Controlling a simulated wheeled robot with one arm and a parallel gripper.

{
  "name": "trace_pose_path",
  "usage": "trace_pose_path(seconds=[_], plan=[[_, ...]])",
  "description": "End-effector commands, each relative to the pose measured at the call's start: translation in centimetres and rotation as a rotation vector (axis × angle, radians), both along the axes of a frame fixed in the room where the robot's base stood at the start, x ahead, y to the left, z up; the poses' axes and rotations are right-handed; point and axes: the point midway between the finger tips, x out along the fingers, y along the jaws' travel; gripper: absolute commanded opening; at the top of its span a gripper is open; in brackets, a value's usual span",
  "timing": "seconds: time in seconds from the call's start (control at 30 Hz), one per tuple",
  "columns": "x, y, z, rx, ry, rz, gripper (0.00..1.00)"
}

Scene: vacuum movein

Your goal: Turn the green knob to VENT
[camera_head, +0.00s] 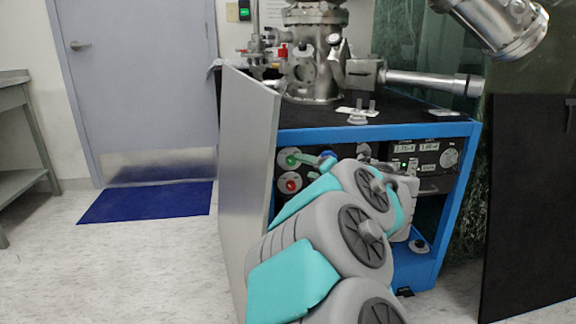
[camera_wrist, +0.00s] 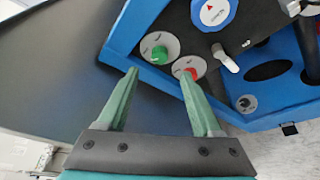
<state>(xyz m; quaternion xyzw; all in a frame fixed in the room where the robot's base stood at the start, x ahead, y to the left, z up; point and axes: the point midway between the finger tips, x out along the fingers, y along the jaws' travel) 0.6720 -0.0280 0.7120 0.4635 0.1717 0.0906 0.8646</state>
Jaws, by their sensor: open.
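The green knob (camera_wrist: 160,54) sits on a pale round dial on the blue-framed panel in the wrist view. It also shows in the head view (camera_head: 292,160), at the left of the cabinet front. My gripper (camera_wrist: 158,74) is open and empty. Its two green fingers point toward the panel, with the green knob just beyond the tips and roughly between them in the picture. I cannot tell the remaining depth, and no contact is visible. The VENT marking is too small to read.
A red knob (camera_wrist: 189,73) sits close beside the green one, near my right fingertip. A blue knob (camera_wrist: 213,12) with a red arrow and a white lever (camera_wrist: 226,59) are to the right. An open grey door panel (camera_head: 246,170) stands left of the cabinet (camera_head: 440,250).

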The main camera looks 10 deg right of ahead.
Motion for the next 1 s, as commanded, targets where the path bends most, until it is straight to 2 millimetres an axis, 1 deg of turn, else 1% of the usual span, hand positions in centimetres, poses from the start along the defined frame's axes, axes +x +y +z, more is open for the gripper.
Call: trace_pose_path(seconds=[0.13,0.27,0.6,0.7,0.83,1.0], plan=[[0.4,0.3,-0.2,-0.005,0.001,0.008,0.67],[1.5,0.7,-0.4,-0.005,0.0,0.008,0.67],[5.7,2.2,-1.3,-0.001,-0.001,0.008,0.67],[6.6,2.5,-1.5,-0.002,0.0,0.006,0.67],[7.1,2.5,-1.7,-0.002,0.001,0.003,0.67],[7.2,2.5,-1.7,-0.003,0.0,0.002,0.67]])
